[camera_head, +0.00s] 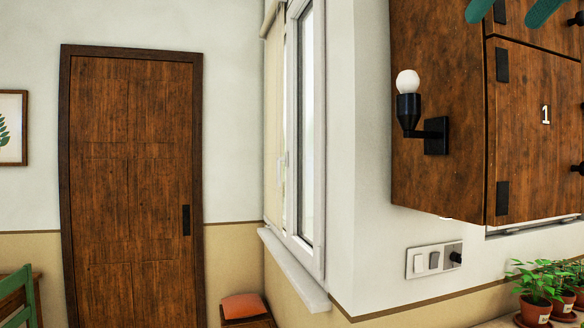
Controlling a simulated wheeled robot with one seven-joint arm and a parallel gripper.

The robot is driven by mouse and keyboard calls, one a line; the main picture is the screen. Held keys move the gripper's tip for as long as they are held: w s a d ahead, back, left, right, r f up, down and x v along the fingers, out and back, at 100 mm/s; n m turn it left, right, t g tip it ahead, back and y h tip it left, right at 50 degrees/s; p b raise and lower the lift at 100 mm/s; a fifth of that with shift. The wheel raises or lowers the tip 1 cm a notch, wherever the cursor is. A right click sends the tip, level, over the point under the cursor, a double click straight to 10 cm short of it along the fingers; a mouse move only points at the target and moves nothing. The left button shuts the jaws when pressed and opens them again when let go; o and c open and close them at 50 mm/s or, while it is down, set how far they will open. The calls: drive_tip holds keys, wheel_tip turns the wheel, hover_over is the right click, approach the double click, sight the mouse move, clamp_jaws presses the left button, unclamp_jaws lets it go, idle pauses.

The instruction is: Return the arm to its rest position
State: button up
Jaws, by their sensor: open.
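Two teal, rounded shapes, one at the top edge (480,9) and one further right (543,11), hang in front of the wooden cabinet. They are cut off by the frame, and I cannot tell what they belong to.
A wooden wall cabinet (525,130) marked 1 fills the upper right, with a wall lamp (408,105) on its side. Potted plants (535,308) stand below it. A window (306,130), a closed door (130,170) and a green chair (18,295) are further left.

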drive_tip(key=w+d+f+m+g, duration=0.1)
drive_tip(key=w+d+f+g, duration=0.2)
drive_tip(key=f, duration=0.8)
drive_tip(key=w+d+f+m+g+h, duration=0.15)
drive_tip(key=w+d+f, duration=0.3)
drive_tip(key=f, duration=0.65)
drive_tip(key=w+d+f+m+g, duration=0.1)
drive_tip(key=w+d+f+g, duration=0.3)
drive_tip(key=f, duration=0.7)
drive_tip(key=s+d+f+m+g, duration=0.1)
drive_tip(key=s+f, duration=0.4)
drive_tip(key=f, duration=0.5)
drive_tip(key=s+d+f+m+g+y, duration=0.1)
drive_tip(key=s+f+g, duration=0.1)
drive_tip(key=s+f, duration=0.4)
drive_tip(key=s+d+f+m+g, duration=0.1)
drive_tip(key=s+f, duration=0.4)
drive_tip(key=f, duration=0.9)
drive_tip(key=shift+s+d+f+g+y, duration=0.15)
drive_tip(key=shift+d+g+y, duration=0.1)
drive_tip(key=shift+g+y, duration=0.15)
drive_tip(key=shift+w+f, duration=0.2)
drive_tip(key=shift+w, duration=0.4)
